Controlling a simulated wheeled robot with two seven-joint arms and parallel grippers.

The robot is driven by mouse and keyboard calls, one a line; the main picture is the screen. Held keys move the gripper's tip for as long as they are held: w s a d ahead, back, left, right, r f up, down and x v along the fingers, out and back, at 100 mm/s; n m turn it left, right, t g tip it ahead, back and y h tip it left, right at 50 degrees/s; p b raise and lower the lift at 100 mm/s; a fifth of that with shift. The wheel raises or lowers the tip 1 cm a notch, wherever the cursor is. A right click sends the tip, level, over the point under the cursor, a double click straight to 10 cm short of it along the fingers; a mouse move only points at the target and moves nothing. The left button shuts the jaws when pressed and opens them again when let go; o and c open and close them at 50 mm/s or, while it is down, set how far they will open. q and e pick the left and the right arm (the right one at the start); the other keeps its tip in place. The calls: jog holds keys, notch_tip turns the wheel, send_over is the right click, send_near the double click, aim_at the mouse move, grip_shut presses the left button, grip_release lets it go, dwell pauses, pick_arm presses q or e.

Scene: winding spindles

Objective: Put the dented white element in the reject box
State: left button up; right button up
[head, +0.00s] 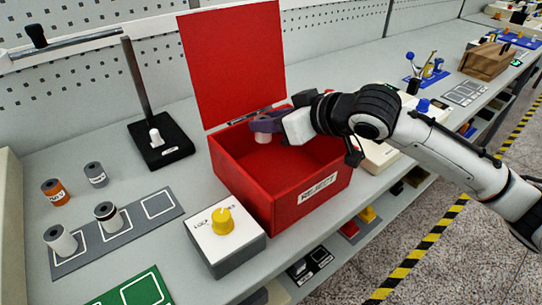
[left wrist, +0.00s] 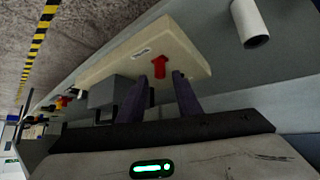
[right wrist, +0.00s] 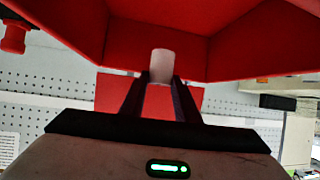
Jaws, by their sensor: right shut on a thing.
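The red reject box (head: 300,205) stands with its lid (head: 234,62) up and open. My right gripper (head: 265,124) is over the inside of the box, shut on a small white element (head: 263,137). The element also shows between the fingertips in the right wrist view (right wrist: 162,66), with red box walls around it. Its lower end seems clear of the box floor. I cannot make out a dent at this size. My left gripper (left wrist: 169,72) shows only in the left wrist view; its fingers are a little apart with nothing between them.
A grey box with a yellow knob (head: 222,226) stands at the reject box's front left. White (head: 60,240), black-banded (head: 108,216), orange (head: 55,192) and grey (head: 96,174) elements stand at left. A black-based stand (head: 172,152) is behind. A beige block (head: 380,157) is to the right.

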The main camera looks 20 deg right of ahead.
jog(key=shift+f, duration=3.25)
jog(key=o, duration=1)
jog(key=shift+f, duration=0.1)
jog(key=shift+o, duration=0.2)
jog(key=v, duration=1.2)
